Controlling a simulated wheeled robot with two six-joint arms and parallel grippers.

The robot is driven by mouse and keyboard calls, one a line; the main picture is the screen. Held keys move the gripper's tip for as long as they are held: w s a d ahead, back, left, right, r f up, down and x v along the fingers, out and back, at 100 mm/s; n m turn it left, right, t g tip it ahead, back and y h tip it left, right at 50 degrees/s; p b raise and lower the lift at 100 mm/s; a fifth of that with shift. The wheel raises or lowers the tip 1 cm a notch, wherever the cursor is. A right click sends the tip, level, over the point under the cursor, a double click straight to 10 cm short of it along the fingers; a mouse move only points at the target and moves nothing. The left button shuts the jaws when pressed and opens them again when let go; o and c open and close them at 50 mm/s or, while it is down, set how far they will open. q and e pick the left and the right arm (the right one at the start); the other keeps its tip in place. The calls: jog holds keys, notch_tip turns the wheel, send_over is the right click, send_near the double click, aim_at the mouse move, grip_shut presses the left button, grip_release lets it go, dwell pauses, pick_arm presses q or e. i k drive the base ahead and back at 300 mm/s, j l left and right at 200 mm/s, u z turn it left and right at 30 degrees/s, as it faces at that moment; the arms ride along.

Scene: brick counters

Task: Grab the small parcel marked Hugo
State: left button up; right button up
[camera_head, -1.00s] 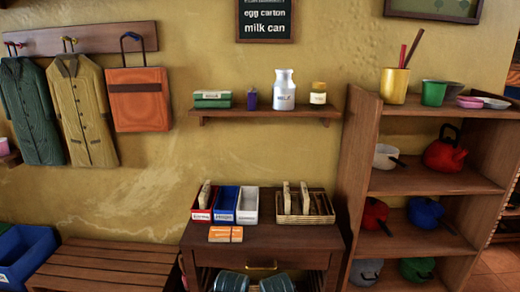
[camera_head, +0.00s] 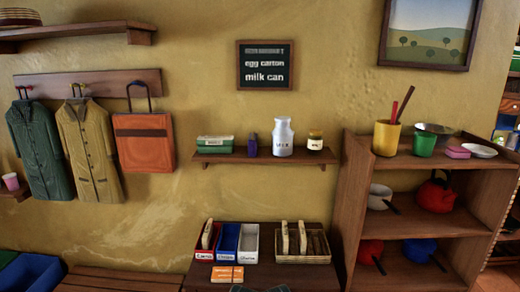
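No parcel with a readable Hugo mark shows in the head view. Two small flat orange pieces with a pale band (camera_head: 227,273) lie side by side at the front of the dark wooden cabinet top (camera_head: 262,283). Any writing on them is too small to read.
Red, blue and white labelled trays (camera_head: 227,243) and a wicker tray with upright pieces (camera_head: 301,257) stand on the cabinet. The milk can (camera_head: 283,138) is on the wall shelf. A tall shelf unit (camera_head: 352,195) with pots stands right. Coats hang left.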

aim_at(302, 239)
jog(key=i+j, duration=0.35)
jog(key=i+j+z, duration=0.1)
jog(key=z, duration=0.45)
jog(key=j+z, duration=0.1)
jog(key=z, duration=1.05)
